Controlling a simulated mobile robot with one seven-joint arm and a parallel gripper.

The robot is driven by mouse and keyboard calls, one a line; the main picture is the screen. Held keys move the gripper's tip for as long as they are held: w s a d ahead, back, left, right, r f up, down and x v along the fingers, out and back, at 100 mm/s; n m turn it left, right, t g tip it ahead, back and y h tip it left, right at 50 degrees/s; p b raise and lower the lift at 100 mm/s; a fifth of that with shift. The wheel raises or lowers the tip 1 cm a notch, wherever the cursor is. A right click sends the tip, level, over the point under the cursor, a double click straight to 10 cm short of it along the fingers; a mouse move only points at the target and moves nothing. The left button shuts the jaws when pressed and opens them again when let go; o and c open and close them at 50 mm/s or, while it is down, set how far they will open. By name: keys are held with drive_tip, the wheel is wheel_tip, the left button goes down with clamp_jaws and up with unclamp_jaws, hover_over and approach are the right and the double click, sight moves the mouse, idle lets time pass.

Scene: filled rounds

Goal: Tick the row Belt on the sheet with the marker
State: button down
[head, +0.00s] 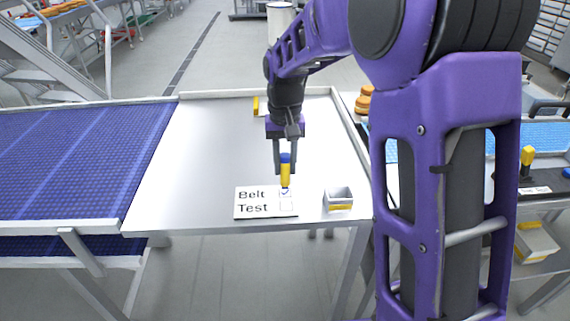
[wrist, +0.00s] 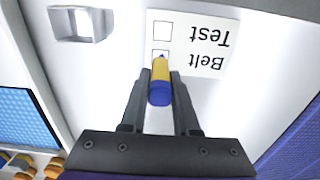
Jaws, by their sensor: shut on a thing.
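The white sheet (head: 272,202) lies on the metal table, with the rows Belt and Test and a box beside each. In the wrist view the marker (wrist: 160,84) partly hides the Belt box, and the Test box (wrist: 162,31) is clear. Whether the tip touches the paper I cannot tell.
A small grey holder with a yellow front (head: 340,199) stands right of the sheet. A blue conveyor belt (head: 75,155) runs along the left of the table (head: 185,160). A yellow item (head: 256,106) sits at the table's back. The table left of the sheet is clear.

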sight(285, 154)
drive_tip(key=shift+r+p, duration=1.85)
drive_tip(key=shift+r, duration=0.7)
